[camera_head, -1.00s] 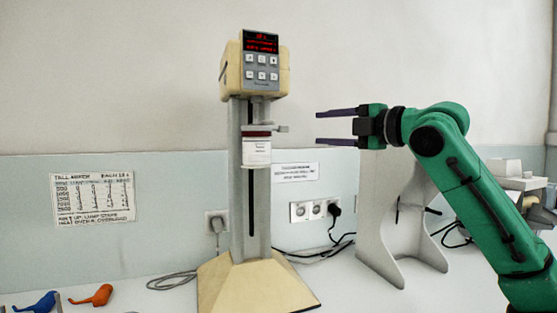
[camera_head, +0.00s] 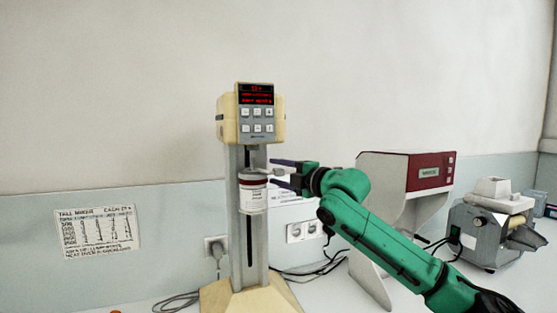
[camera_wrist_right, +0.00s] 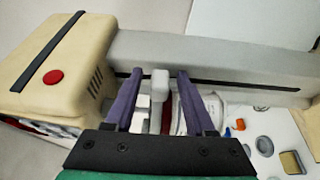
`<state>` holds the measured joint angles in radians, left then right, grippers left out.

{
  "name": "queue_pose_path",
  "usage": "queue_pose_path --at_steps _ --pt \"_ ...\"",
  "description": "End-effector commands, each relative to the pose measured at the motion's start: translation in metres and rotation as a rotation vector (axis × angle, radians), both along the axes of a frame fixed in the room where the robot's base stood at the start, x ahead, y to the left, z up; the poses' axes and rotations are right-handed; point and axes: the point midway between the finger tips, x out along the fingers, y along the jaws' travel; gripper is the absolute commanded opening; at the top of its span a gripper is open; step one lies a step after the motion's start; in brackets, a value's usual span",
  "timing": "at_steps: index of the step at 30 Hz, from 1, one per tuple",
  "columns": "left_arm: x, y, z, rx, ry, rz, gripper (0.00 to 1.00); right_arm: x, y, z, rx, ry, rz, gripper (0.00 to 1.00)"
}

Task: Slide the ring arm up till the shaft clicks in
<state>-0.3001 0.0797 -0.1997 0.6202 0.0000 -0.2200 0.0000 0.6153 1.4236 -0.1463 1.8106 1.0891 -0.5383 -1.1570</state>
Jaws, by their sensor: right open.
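The cream mill (camera_head: 250,121) stands upright with a lit red display and a grey column (camera_head: 235,235). The ring arm (camera_head: 270,171) sits on the column below the head, with a white jar (camera_head: 254,201) with a dark red band at its top. My right gripper (camera_head: 272,174) is open at the ring arm's grey handle. In the right wrist view, its purple fingers (camera_wrist_right: 160,74) stand on either side of the grey handle (camera_wrist_right: 159,88), with gaps showing. My left gripper is not in view.
A grey stand with a dark red top (camera_head: 405,172) and a grey machine (camera_head: 490,232) stand to the right. A paper chart (camera_head: 97,231) hangs on the wall at left. Cables and sockets (camera_head: 303,232) are behind the mill.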

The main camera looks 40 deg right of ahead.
Motion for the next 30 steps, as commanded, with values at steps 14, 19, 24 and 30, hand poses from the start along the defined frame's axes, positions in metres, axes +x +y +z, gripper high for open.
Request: queue_pose_path --at_steps 14,19,24,30 --pt "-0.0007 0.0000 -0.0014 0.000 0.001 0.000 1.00 -0.0003 -0.0005 -0.0005 -0.001 -0.001 -0.001 0.00" --pt "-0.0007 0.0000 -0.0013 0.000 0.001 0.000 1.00 -0.0004 -0.0006 -0.0001 -0.001 -0.001 -0.001 0.00" --pt "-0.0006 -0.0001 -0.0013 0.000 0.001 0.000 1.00 -0.0006 -0.0007 0.0003 -0.001 -0.002 -0.002 0.00" --pt "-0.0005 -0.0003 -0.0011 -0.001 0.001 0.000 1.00 -0.0007 -0.0008 0.0007 -0.001 -0.003 -0.002 0.00"
